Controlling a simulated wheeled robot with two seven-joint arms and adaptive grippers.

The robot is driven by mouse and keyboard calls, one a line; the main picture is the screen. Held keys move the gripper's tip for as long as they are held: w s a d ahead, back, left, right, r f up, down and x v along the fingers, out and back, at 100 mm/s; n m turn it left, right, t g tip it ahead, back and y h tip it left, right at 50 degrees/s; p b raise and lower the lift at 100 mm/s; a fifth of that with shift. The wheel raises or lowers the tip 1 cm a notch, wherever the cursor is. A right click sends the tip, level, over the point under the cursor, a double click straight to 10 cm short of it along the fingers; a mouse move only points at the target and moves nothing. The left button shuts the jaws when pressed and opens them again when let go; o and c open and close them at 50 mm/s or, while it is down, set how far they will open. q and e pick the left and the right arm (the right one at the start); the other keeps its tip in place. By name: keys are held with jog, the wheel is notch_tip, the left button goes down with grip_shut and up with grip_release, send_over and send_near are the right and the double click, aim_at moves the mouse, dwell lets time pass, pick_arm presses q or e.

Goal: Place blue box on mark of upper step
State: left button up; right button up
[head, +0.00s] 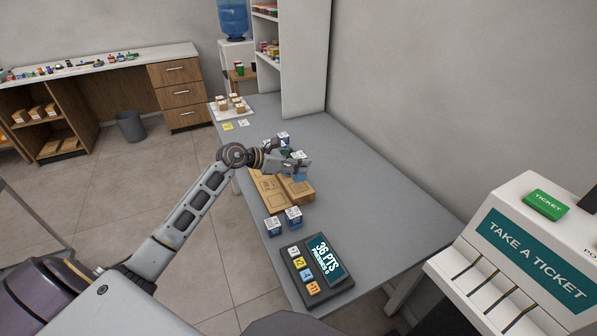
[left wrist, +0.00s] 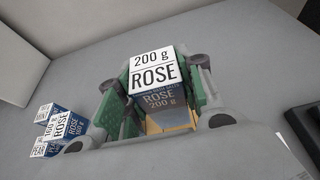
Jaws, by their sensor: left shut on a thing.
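My left gripper (head: 298,166) is shut on a blue box (left wrist: 158,92) with a white label reading "200 g ROSE". It shows best in the left wrist view, between the green finger pads (left wrist: 160,105). In the head view the gripper and held box are over the far part of the brown cardboard step (head: 268,192). The gripper hides part of the step, and I cannot make out its mark or whether the box touches it. My right gripper is not in view.
Two blue boxes (head: 272,226) (head: 293,216) stand in front of the step. Another blue box (head: 284,138) is behind the gripper. A keypad with a display (head: 318,270) lies nearer on the grey counter (head: 375,200). The counter's right side is clear.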

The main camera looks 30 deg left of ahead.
pick_arm(q)
jog(key=shift+f, duration=0.25)
notch_tip(320, 180, down, 3)
jog(key=shift+r, duration=0.2)
jog(key=shift+f, duration=0.35)
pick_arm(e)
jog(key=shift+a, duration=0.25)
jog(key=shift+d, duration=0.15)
pick_arm(q)
jog(key=shift+f, duration=0.1)
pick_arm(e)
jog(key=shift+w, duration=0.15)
